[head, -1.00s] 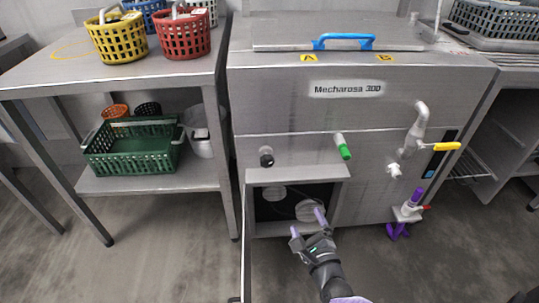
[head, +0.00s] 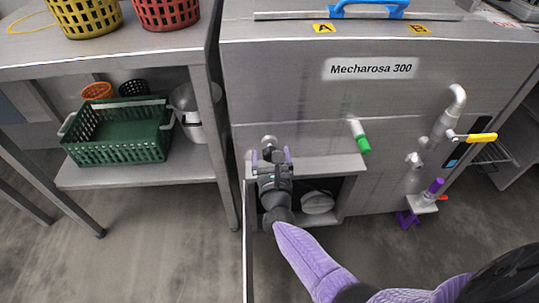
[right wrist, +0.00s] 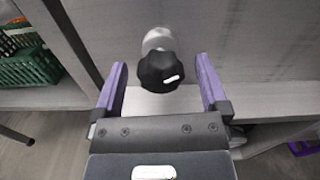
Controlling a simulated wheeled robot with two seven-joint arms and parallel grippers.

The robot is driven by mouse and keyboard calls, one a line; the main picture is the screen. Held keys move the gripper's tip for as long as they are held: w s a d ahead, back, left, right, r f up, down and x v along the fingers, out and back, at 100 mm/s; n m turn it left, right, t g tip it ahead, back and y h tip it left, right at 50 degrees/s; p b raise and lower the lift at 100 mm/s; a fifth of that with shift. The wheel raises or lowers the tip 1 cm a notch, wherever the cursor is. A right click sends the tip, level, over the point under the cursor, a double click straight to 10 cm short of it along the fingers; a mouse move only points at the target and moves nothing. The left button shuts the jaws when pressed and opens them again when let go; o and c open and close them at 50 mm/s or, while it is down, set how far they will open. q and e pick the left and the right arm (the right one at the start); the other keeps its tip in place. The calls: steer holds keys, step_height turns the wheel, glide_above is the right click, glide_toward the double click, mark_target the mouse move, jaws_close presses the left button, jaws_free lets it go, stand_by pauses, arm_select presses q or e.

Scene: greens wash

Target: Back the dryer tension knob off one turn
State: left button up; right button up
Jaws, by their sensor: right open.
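The black tension knob (right wrist: 158,72) with a white mark sits on a pale round stem on the machine's steel front. In the right wrist view it appears between my two purple fingertips, with a gap on each side. In the head view my right gripper (head: 271,156) is at the left part of the machine front, above the open compartment, and partly covers the knob (head: 268,149). The right gripper is open and holds nothing. I cannot tell how deep the fingers reach along the knob. My left gripper is not in view.
A steel ledge (head: 330,166) and open compartment lie just below the knob. A green-handled valve (head: 362,143) and a yellow lever (head: 481,138) are to the right. A steel shelf table (head: 110,172) with a green crate (head: 120,132) stands at the left.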

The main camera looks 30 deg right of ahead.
steer(key=shift+w+d, duration=0.25)
steer(key=shift+w, duration=0.25)
steer(key=shift+c, duration=0.7)
steer(key=c, duration=0.5)
jaws_close()
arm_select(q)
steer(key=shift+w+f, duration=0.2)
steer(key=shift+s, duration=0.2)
arm_select(e)
steer(key=shift+n, duration=0.4)
